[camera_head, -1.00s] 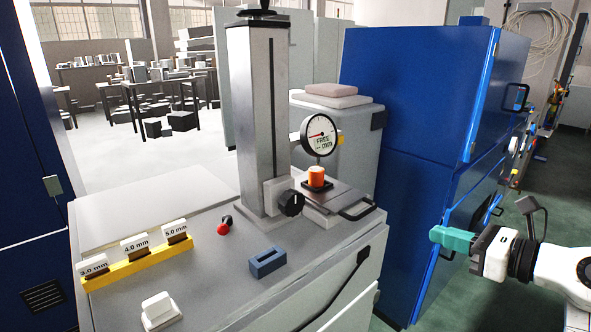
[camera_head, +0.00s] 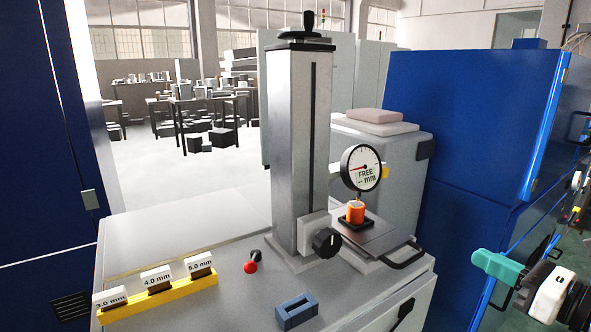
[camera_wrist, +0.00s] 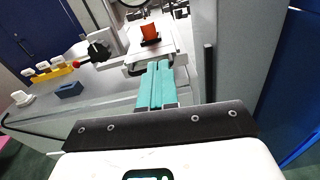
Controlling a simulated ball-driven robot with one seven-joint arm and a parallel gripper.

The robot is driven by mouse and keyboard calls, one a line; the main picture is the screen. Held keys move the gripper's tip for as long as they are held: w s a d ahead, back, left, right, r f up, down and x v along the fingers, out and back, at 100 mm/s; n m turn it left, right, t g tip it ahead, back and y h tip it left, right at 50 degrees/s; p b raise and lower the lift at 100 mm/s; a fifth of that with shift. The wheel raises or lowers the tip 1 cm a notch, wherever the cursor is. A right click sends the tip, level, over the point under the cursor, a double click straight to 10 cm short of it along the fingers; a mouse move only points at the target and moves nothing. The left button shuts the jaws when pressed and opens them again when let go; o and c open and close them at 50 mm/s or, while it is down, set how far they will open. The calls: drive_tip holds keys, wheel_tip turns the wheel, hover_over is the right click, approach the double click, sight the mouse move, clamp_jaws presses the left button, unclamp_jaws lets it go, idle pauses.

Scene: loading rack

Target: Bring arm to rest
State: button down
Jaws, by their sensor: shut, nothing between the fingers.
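My gripper (camera_head: 482,257) is at the right edge of the head view, in front of the blue cabinet and to the right of the bench. Its teal fingers are together and empty. In the wrist view the fingers (camera_wrist: 155,66) show side by side, with the bench and gauge stand beyond them. The gripper is apart from the bench and from the drawer-like handle (camera_head: 405,258) at the stand's plate. My arm's white wrist shows in the lower right corner; the rest of the arm is out of view.
An orange cylinder (camera_head: 355,212) sits under the dial. A yellow rack (camera_head: 160,299) with labelled blocks and a blue slotted block (camera_head: 297,311) are at the front. A blue cabinet (camera_head: 465,130) stands behind my gripper.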

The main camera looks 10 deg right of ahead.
drive_tip(key=s+d+r+m+t+h, duration=0.15)
drive_tip(key=r+m+t+h, duration=0.3)
drive_tip(key=m, duration=0.45)
drive_tip(key=s+r+m+t+h, duration=0.2)
drive_tip(key=r+m+t+h, duration=0.15)
drive_tip(key=m+h, duration=0.4)
drive_tip(key=s+d+f+m+g+h, duration=0.1)
drive_tip(key=s+f+m+g+h, duration=0.15)
drive_tip(key=f+m+g, duration=0.7)
drive_tip(key=s+d+f+m+g+h, duration=0.1)
drive_tip(key=s+f+m+g, duration=0.3)
drive_tip(key=f+m, duration=1.05)
drive_tip(key=s+a+f+n+g+y, duration=0.1)
drive_tip(key=s+a+f+g+y, duration=0.8)
drive_tip(key=s+a+f, duration=0.7)
wheel_tip(320, 180, down, 4)
drive_tip(key=shift+s+a+r+g, duration=0.25)
drive_tip(key=shift+s+a+g, duration=0.05)
drive_tip(key=shift+a+g, duration=0.25)
